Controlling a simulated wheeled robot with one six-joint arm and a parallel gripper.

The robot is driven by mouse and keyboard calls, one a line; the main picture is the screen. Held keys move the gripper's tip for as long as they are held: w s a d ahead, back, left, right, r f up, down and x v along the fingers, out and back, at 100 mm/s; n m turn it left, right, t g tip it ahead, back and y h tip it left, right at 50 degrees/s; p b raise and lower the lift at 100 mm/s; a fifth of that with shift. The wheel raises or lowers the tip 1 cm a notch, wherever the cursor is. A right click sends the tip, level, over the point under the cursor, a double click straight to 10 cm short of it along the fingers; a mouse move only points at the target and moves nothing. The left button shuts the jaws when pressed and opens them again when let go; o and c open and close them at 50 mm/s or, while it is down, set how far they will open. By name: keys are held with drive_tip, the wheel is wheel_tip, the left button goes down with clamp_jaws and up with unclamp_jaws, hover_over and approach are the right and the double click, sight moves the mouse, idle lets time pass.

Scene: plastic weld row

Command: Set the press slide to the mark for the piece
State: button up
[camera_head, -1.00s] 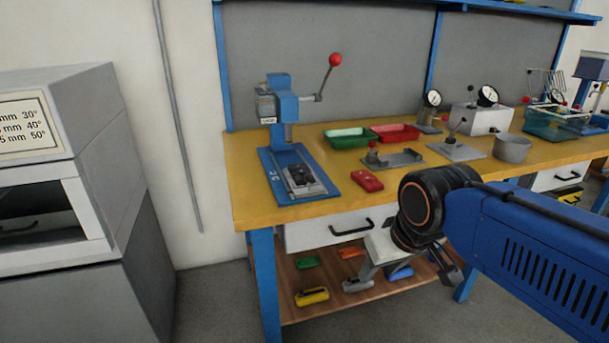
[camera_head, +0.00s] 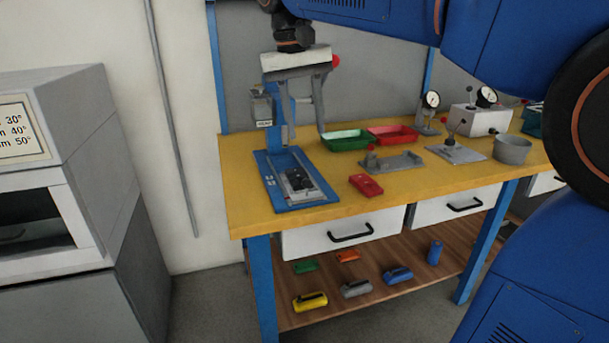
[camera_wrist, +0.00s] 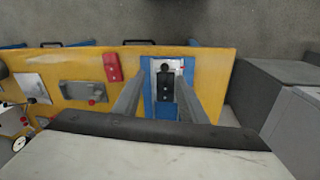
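The blue press (camera_head: 277,166) stands at the left end of the bench, its baseplate marked along the left edge. The slide, a dark block (camera_head: 299,181) on a pale metal plate, sits on that baseplate. In the wrist view the dark block (camera_wrist: 165,86) shows between my fingers, some way beyond them. My gripper (camera_head: 303,133) is open and empty, pointing down, above the slide and in front of the press column. Its palm hides most of the press head and part of the red lever knob (camera_head: 336,61). I cannot read the slide's setting against the marks.
A red piece (camera_head: 366,185) lies on the bench (camera_head: 400,195) right of the press. Green (camera_head: 347,141) and red (camera_head: 393,134) trays stand behind it. A grey fixture (camera_head: 392,162) is nearby. Several coloured pieces lie on the lower shelf. An angle chart (camera_head: 22,130) at left is partly cut off.

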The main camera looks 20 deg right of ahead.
sight(305, 179)
drive_tip(key=w+a+r, duration=0.2)
drive_tip(key=w, duration=0.1)
drive_tip(key=shift+g, duration=0.3)
drive_tip(key=d+f, duration=0.1)
drive_tip(key=f, duration=0.4)
drive_tip(key=d+f, duration=0.1)
drive_tip(key=f, duration=0.5)
drive_tip(key=d+f, duration=0.1)
drive_tip(key=f, duration=0.4)
drive_tip(key=shift+s+f, duration=0.2)
drive_tip(key=shift+f, duration=0.1)
drive_tip(key=shift+c, duration=0.3)
clamp_jaws()
